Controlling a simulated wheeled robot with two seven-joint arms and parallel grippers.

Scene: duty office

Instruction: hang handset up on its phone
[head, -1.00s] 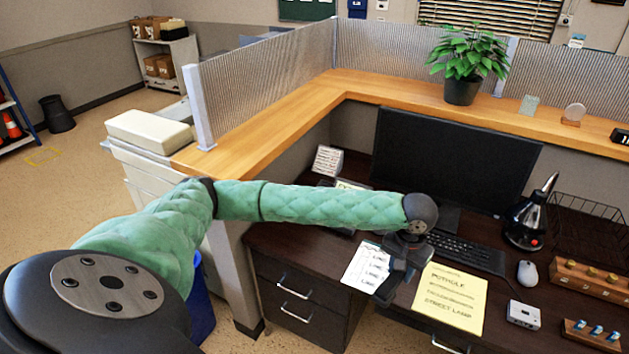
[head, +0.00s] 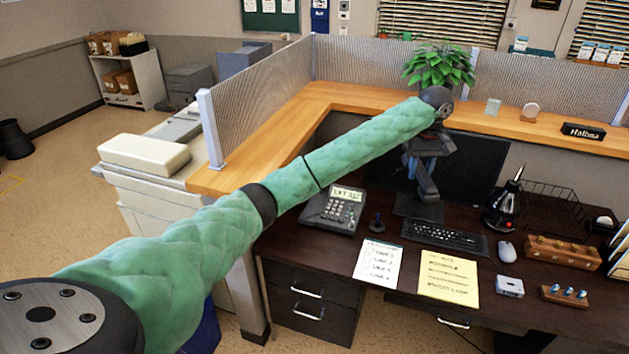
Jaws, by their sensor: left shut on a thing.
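The desk phone (head: 338,210), dark grey with keys and a lit display, stands on the left part of the dark desk. My left gripper (head: 428,188) is raised in front of the monitor, right of the phone and apart from it. My right gripper is out of view.
The monitor (head: 478,166) and keyboard (head: 444,236) stand behind and below the gripper. A small dark stand (head: 376,223) is beside the phone. A white sheet (head: 379,264) and yellow sheet (head: 448,275) lie in front. A wooden ledge (head: 262,140) borders the desk.

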